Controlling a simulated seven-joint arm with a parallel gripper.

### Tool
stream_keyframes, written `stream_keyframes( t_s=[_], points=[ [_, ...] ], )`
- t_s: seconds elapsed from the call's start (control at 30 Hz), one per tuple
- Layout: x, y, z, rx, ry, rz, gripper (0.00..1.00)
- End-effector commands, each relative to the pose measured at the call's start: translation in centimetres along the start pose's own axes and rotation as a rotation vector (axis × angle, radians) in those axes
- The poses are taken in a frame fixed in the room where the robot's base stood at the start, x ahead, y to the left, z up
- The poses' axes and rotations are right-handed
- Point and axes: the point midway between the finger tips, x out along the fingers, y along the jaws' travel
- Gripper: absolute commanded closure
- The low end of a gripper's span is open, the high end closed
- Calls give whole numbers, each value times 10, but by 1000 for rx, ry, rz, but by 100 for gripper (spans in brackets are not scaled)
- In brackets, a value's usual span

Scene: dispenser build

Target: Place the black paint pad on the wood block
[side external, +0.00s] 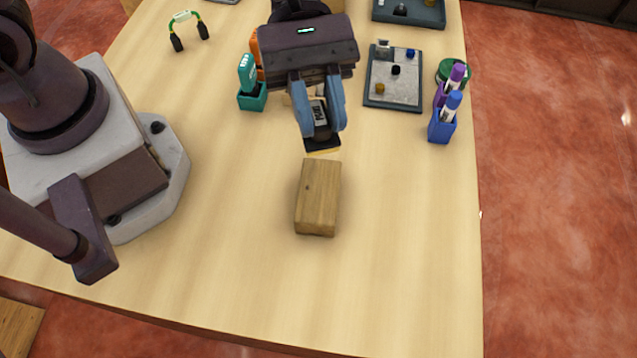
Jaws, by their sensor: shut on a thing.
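My gripper (322,125) is above the table near the middle of the side external view, pointing down. Its blue fingers are shut on the black paint pad (320,143), a dark block with a pale yellowish underside. The fingers hide part of the pad. The wood block (318,198) lies on the table just in front of the gripper, lower in the picture, with its top bare. The pad appears just past the block's far end; I cannot tell its exact height above the table.
A grey tray (378,102) with small pieces stands right of the gripper. Blue (441,131) and purple marker holders and a green round item (456,66) are at the right edge. A teal holder (252,101) is left. Headphones (187,29) lie far left. The table's front is clear.

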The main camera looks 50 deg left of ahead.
Motion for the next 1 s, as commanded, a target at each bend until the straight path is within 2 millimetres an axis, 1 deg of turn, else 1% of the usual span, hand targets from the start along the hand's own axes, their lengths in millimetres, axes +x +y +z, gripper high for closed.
stream_keyframes(
  t_s=[0.03,0.1,0.2,0.3,0.4,0.47,0.7,0.87,1.0],
  points=[
    [6,0,-14,-8,-3,-3,100],
    [12,-1,-28,-7,-3,-3,100],
    [19,0,-44,-4,-2,-2,100],
    [21,0,-50,-2,-1,-1,100],
    [19,1,-44,-10,0,-2,100],
    [20,1,-43,-16,0,-6,100],
    [34,0,-76,-21,-1,-8,100],
    [39,0,-90,-20,-1,-8,100],
    [47,0,-108,-19,0,-7,100]
  ],
)
